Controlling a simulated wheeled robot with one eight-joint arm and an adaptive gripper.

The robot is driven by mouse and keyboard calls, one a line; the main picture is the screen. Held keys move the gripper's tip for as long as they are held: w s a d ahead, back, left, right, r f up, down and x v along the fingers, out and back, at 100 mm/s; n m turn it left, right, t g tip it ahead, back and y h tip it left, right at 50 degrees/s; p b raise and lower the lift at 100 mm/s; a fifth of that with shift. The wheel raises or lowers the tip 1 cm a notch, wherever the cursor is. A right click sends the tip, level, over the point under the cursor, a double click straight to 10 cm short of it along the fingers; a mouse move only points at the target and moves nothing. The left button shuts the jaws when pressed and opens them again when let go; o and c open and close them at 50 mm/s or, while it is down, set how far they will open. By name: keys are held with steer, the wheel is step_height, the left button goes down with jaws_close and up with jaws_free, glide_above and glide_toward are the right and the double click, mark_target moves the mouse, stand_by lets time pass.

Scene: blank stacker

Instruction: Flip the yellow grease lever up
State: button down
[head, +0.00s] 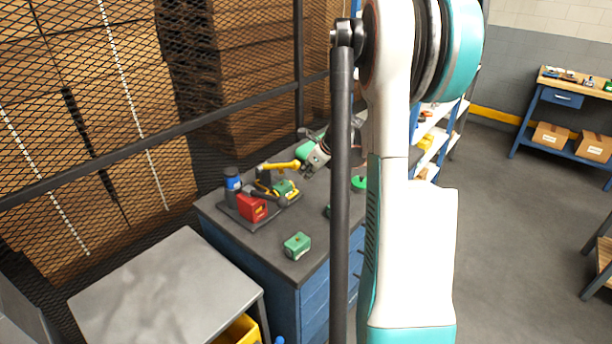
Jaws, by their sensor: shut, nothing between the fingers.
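The yellow grease lever (282,166) is part of a small machine on the dark bench top. Its bar lies nearly level, its rounded end pointing right, above a green block (286,188). The machine's base also carries a red box (252,208) and a dark cylinder with a blue band (233,182). My gripper (308,171) is small in the head view, just right of the lever's end, and shut with nothing held. I cannot tell whether it touches the lever. My own arm hides part of the bench to the right.
The bench (270,262) has a loose green block (297,245) near its front and a green round thing (358,183) behind my arm. A grey table (170,285) stands at front left. A mesh fence (110,120) rises behind. Open floor (510,240) lies right.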

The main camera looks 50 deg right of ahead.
steer(key=w+a+r+g+p, duration=0.1)
steer(key=w+r+g+p, duration=0.6)
steer(key=w+r+p, duration=0.3)
steer(key=w+r, duration=0.4)
steer(key=w, duration=0.2)
steer(key=shift+w+a+r+h, duration=0.15)
steer(key=shift+w+r+h, duration=0.15)
steer(key=shift+w+r, duration=0.1)
steer(key=shift+w+a, duration=0.1)
steer(key=shift+a, duration=0.05)
